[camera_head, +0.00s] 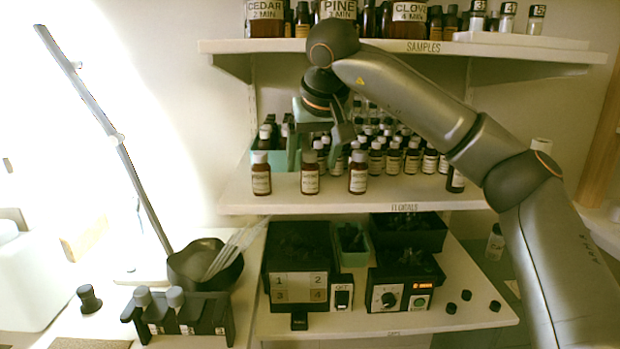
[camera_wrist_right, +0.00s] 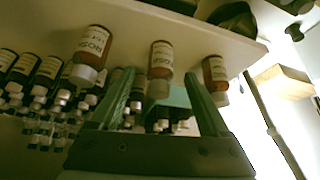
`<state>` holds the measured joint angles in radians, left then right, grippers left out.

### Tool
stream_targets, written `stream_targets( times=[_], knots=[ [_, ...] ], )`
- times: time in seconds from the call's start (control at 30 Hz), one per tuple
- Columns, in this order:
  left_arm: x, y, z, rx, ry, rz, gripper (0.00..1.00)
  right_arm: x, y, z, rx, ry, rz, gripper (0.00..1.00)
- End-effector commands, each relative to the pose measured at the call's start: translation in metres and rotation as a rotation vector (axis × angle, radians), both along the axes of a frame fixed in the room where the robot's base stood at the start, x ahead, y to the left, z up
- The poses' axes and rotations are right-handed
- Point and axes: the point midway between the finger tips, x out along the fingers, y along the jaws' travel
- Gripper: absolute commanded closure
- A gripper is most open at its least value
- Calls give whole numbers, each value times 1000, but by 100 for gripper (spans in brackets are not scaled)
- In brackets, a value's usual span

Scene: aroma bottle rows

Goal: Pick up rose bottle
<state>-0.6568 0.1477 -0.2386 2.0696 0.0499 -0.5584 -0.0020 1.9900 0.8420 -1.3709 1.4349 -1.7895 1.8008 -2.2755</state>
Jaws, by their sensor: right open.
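Three brown bottles with grey caps and white labels stand apart along the front of the middle shelf: a left one (camera_head: 261,176), a middle one (camera_head: 310,175) and a right one (camera_head: 358,175). The wrist view shows them upside down and in reverse order. There the leftmost bottle (camera_wrist_right: 92,44) has a label that seems to start with "ROS". The middle bottle (camera_wrist_right: 161,60) has a similar label that I cannot fully read. My right gripper (camera_head: 317,160) is open and empty, its fingers (camera_wrist_right: 160,100) pointing toward the middle bottle, one to each side in view. My left gripper is not seen.
Several small bottles (camera_head: 395,158) and a teal bin (camera_head: 258,150) stand behind the front row. Lower down are a black bowl (camera_head: 185,268), a numbered box (camera_head: 298,262) and a bottle rack (camera_head: 215,328).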

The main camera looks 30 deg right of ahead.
Motion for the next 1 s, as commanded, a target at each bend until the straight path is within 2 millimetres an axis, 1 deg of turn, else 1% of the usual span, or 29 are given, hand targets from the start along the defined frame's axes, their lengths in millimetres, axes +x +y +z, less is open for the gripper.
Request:
stream_targets(
  times=[0.03, 0.2, 0.5, 1.0],
  knots=[
    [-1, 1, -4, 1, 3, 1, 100, 6, -2, -9, 1, 3, -1, 20],
    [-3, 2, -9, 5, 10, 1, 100, 16, -6, -26, 0, 2, -1, 20],
    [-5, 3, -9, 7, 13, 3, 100, 18, -7, -28, 1, 0, 0, 21],
    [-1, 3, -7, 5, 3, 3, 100, 18, -7, -27, 1, 0, 0, 77]
  ],
)
